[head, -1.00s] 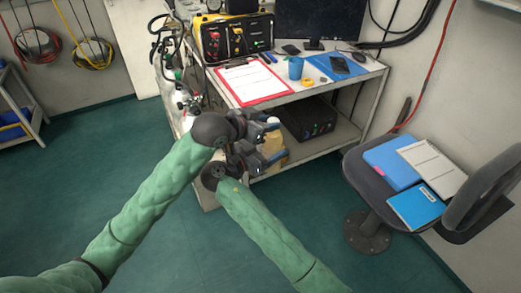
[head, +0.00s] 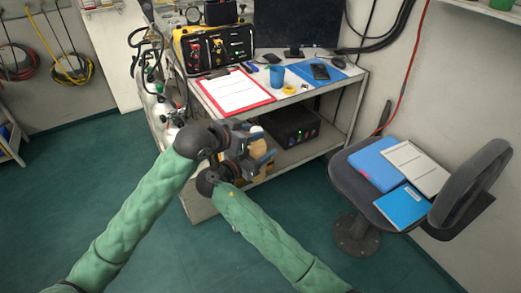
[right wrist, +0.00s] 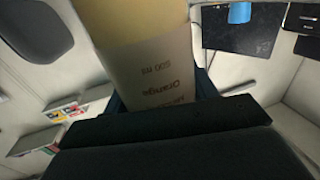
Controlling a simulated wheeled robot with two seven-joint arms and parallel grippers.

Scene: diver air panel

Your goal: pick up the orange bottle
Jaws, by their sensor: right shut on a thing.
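The orange bottle shows large in the right wrist view, as a pale yellow body with a white label (right wrist: 155,80) reading "Orange" upside down. My right gripper (right wrist: 160,100) is shut on it, with dark fingers along its sides. In the head view my right gripper (head: 264,160) is beside the lower shelf, partly overlapped by the left one. A pale beige shape (head: 258,140) between the grippers may be the bottle. My left gripper (head: 250,128) is just above and left of it; its fingers are too small and overlapped to tell their opening.
The bench (head: 285,100) carries a red clipboard (head: 235,91), a blue cup (head: 277,75), a tape roll (head: 289,90) and the air panel (head: 215,48). A black box (head: 290,130) sits on its lower shelf. A chair (head: 365,200) with folders stands right. The floor in front is clear.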

